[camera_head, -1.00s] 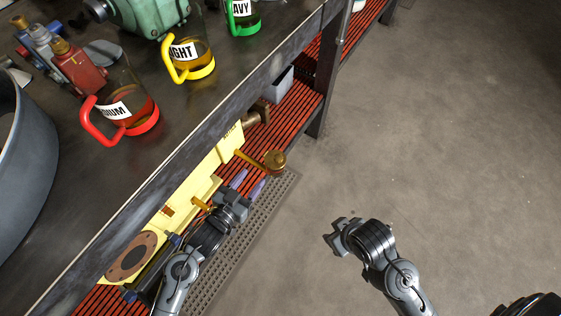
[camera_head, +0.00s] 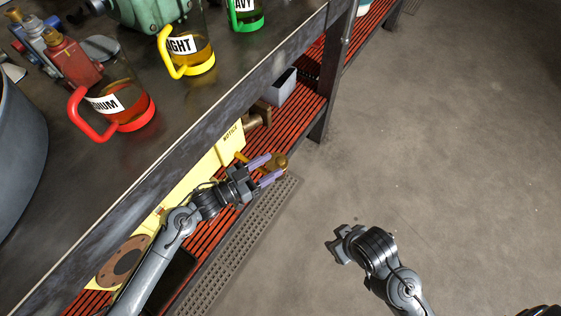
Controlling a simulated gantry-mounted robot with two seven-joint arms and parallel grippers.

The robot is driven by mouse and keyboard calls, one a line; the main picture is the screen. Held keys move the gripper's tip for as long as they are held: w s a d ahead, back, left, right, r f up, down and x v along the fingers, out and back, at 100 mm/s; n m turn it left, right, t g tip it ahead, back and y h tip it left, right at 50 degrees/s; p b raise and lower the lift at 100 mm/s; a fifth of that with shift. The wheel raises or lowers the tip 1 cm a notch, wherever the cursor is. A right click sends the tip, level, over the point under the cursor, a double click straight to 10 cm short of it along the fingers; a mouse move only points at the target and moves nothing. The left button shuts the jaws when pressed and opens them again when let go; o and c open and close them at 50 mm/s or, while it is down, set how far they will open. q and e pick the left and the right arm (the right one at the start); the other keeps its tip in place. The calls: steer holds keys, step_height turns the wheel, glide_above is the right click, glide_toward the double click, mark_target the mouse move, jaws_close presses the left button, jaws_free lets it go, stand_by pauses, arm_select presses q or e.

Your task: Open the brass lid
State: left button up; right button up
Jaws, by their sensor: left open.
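The brass lid (camera_head: 281,161) is a small round brass piece beside the yellow motor (camera_head: 228,148) under the workbench. A brass-coloured pipe runs from the motor towards it. My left gripper (camera_head: 264,169) is open, with its two purple-tipped fingers pointing at the brass piece. The fingertips overlap the brass piece in the picture, and I cannot tell whether they touch it. The fingers hide part of it. My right gripper (camera_head: 335,243) hangs over the floor at the lower right, away from the motor; its jaw opening is not clear.
The workbench (camera_head: 190,110) overhangs the motor. On it stand jugs with red (camera_head: 136,115), yellow (camera_head: 186,70) and green (camera_head: 246,25) handles. A grey bin (camera_head: 281,86) sits on the red slatted shelf (camera_head: 307,100). The floor at the right is clear.

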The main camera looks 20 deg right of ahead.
mark_target(276, 163)
arm_select(q)
steer(key=d, duration=0.1)
steer(key=d+b, duration=0.1)
steer(key=d, duration=0.1)
steer(key=shift+w+d+f, duration=0.1)
steer(key=shift+w+f, duration=0.05)
steer(key=shift+w, duration=0.15)
steer(key=shift+w+d+b, duration=0.1)
steer(key=shift+d+b, duration=0.25)
steer(key=shift+d, duration=0.15)
steer(key=shift+c, duration=0.3)
jaws_close()
